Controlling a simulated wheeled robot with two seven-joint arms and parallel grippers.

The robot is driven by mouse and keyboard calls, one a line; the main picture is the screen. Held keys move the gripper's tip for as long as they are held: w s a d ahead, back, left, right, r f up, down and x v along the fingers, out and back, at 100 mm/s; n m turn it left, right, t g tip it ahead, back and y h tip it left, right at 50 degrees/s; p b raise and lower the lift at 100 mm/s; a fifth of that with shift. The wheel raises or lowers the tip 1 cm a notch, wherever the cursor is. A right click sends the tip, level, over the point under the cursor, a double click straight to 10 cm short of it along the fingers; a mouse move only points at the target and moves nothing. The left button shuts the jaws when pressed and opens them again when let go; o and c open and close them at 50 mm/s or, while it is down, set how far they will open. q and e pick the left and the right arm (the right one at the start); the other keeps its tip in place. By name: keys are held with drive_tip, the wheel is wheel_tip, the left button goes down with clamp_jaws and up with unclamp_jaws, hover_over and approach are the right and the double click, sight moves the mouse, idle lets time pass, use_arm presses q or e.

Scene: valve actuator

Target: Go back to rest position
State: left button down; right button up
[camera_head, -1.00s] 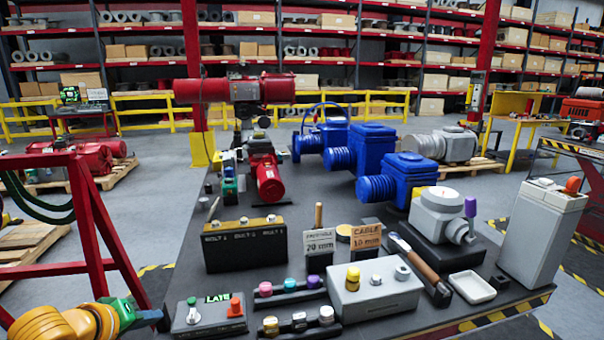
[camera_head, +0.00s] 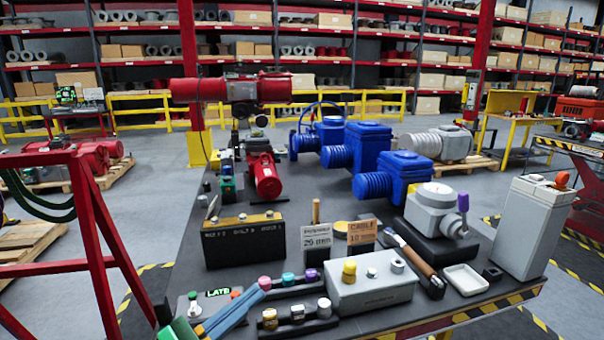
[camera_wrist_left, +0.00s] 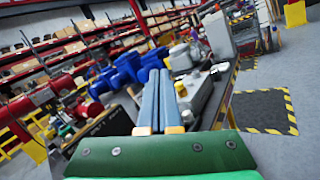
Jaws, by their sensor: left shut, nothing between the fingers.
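My left gripper (camera_head: 257,289) comes in at the bottom of the head view. Its two blue fingers lie side by side, shut and empty. They reach over the grey button box (camera_head: 187,307) with the LATE display and hide part of it. The fingertips appear near the pink-topped piece of the knob row (camera_head: 288,286); I cannot tell whether they touch. In the left wrist view the shut fingers (camera_wrist_left: 161,75) point towards the bench, beyond the green gripper body (camera_wrist_left: 160,155). My right gripper is not in view.
The dark workbench (camera_head: 345,195) is crowded. A grey box with knobs (camera_head: 372,292), a black block (camera_head: 243,245) and two signs stand near the fingers. Blue actuators (camera_head: 392,178) stand further back. A red frame (camera_head: 100,255) rises at the left, with open floor between it and the bench.

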use_arm(q)
drive_tip(key=w+a+r+n+t+y, duration=0.1)
drive_tip(key=a+n+t+y, duration=0.45)
drive_tip(key=n, duration=0.95)
drive_tip(key=s+a+f+n+g+y, duration=0.15)
drive_tip(key=a+f+n+y, duration=0.25)
drive_tip(key=f+n+y, duration=0.45)
drive_tip(key=s+a+f+n+g+y, duration=0.1)
drive_tip(key=a+f+n+g+y, duration=0.3)
drive_tip(key=n, duration=0.8)
drive_tip(key=s+d+f+n+g+h, duration=0.25)
drive_tip(key=s+f+n+g, duration=0.35)
drive_tip(key=s+f, duration=0.35)
drive_tip(key=s+d+f+n+g+h, duration=0.25)
drive_tip(key=s+f+n+g, duration=0.3)
drive_tip(key=s+f, duration=0.4)
drive_tip(key=s+f+g, duration=0.1)
drive_tip(key=s+f, duration=0.1)
drive_tip(key=f, duration=0.7)
drive_tip(key=s+f, duration=0.2)
drive_tip(key=f, duration=0.6)
drive_tip(key=s+a+f+g+y, duration=0.1)
drive_tip(key=s+a+f, duration=0.1)
drive_tip(key=s+f, duration=0.6)
drive_tip(key=shift+s, duration=1.05)
